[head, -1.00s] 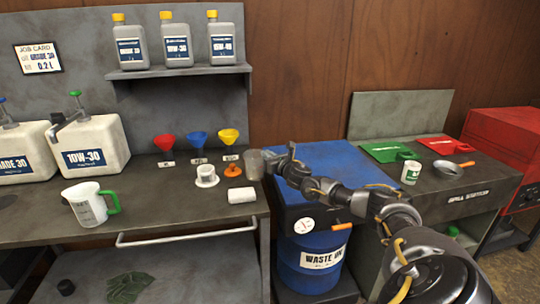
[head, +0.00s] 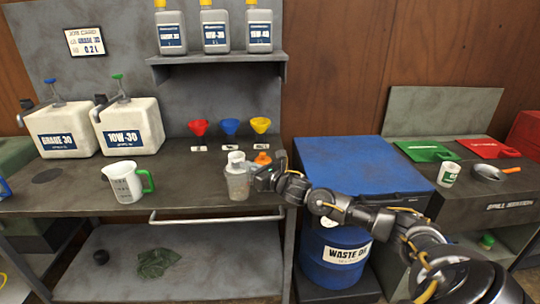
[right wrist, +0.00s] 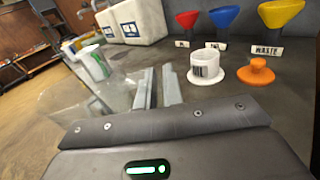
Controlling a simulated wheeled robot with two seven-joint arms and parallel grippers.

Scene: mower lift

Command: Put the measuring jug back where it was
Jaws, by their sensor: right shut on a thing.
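A whitish measuring jug (head: 124,184) with dark marks and a green handle stands upright on the workbench at the left; it also shows small in the right wrist view (right wrist: 96,63). My right gripper (head: 262,178) is shut on a clear, greyish cup (head: 238,184), seen as a see-through shape at the left of the right wrist view (right wrist: 75,108). The cup is about upright at the bench's right part, in front of a white spool-like piece (head: 236,158). I cannot tell whether its base touches the bench. My left gripper is not in view.
An orange piece (head: 263,158) stands beside the white one. Red (head: 199,128), blue (head: 230,127) and yellow (head: 261,125) funnels stand behind. Two white canisters (head: 130,125) stand at the back left. Bench top between jug and cup is clear. A blue waste-oil drum (head: 333,262) stands right.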

